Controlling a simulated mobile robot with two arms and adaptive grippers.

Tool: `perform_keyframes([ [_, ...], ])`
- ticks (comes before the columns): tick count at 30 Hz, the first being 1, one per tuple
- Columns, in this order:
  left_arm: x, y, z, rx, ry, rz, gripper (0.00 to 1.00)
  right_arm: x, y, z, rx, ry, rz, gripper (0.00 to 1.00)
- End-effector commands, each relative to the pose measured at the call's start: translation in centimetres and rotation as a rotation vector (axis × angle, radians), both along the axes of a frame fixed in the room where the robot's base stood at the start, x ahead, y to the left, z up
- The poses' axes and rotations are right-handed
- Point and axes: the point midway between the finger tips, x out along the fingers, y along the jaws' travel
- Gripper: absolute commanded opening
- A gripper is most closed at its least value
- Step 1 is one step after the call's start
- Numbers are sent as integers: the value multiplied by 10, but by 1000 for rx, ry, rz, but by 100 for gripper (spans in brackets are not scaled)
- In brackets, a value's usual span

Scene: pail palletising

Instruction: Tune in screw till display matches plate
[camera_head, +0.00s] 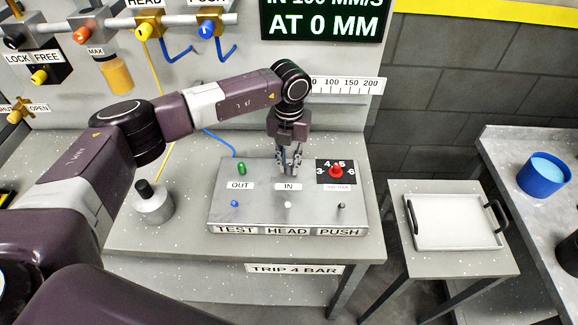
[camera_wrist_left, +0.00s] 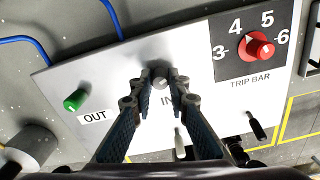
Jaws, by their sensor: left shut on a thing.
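In the head view my left gripper (camera_head: 290,172) points down at the test head box (camera_head: 262,205), just above its IN label (camera_head: 289,186). In the left wrist view its fingers are closed around the grey IN screw (camera_wrist_left: 160,78), whose top shows between the fingertips. The fingers partly cover the IN label there. The green OUT screw (camera_head: 241,168) stands to the left. A dark green display (camera_head: 325,20) at the top reads "IN 100 MM/S AT 0 MM", its upper line cut off. A plate (camera_head: 294,268) on the bench front reads "TRIP 4 BAR". My right gripper is not in view.
A red knob (camera_head: 336,171) on a numbered dial stands right of the screw. Blue, white and black small controls line the box front. A grey cylinder with a black knob (camera_head: 152,203) is left. A tray (camera_head: 455,222) and blue pail (camera_head: 544,174) are right.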

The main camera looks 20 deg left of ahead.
Motion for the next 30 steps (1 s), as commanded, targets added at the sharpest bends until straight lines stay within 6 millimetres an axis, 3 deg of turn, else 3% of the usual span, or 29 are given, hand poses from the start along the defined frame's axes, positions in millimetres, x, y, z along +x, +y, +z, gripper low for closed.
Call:
perform_keyframes([
  [12,2,1,2,0,-6,263,0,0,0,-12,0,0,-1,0],
  [30,3,0,3,-1,-7,333,0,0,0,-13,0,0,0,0],
])
